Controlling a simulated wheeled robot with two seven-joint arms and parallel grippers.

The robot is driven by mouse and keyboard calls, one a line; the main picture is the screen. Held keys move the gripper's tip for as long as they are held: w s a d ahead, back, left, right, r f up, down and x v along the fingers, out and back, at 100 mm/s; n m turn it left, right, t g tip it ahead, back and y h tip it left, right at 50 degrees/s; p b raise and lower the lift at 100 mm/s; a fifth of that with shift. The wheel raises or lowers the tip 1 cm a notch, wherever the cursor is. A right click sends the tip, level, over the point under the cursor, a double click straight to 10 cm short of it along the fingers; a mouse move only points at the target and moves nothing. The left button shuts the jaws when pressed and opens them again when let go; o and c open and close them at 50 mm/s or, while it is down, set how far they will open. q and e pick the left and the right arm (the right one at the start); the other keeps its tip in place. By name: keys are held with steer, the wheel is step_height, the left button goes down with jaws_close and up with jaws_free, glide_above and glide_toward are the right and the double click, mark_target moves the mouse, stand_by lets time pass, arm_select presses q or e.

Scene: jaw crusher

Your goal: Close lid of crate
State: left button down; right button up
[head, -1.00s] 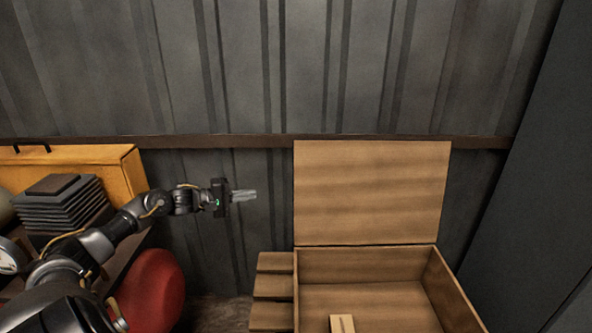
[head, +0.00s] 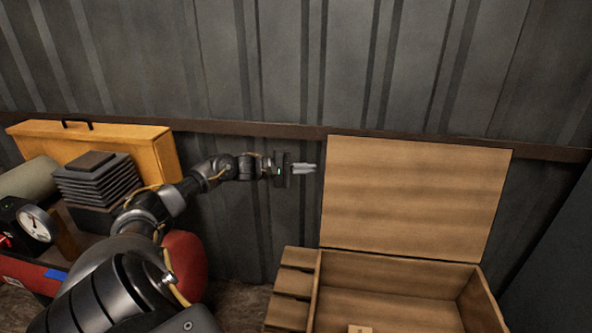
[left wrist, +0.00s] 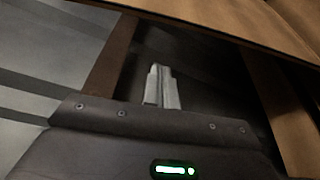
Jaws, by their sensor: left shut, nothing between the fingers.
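A wooden crate (head: 312,292) stands at the lower right in the head view. Its lid (head: 415,195) is open and stands upright at the crate's back edge, near the wall. My left gripper (head: 312,168) is shut and empty. It points right, close to the lid's left edge, at the height of the lid's upper part; whether it touches the lid cannot be told. In the left wrist view the shut fingers (left wrist: 162,88) show in front of a dark gap, with a wooden panel edge (left wrist: 240,25) above them. My right gripper is not in view.
A small wooden block (head: 360,329) lies in the crate. At the left are a yellow case (head: 150,145), a dark ribbed block (head: 97,187), a gauge (head: 34,224) and a red rounded object (head: 187,262). A corrugated wall (head: 230,70) closes off the back.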

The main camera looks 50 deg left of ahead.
arm_select(q)
steer(key=shift+d+r, duration=0.15)
steer(key=shift+d, duration=1)
steer(key=shift+d+r, duration=0.15)
steer(key=shift+d, duration=1)
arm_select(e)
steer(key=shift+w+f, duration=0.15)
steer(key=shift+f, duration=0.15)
arm_select(q)
steer(key=shift+r+p, duration=0.1)
steer(key=shift+p, duration=0.3)
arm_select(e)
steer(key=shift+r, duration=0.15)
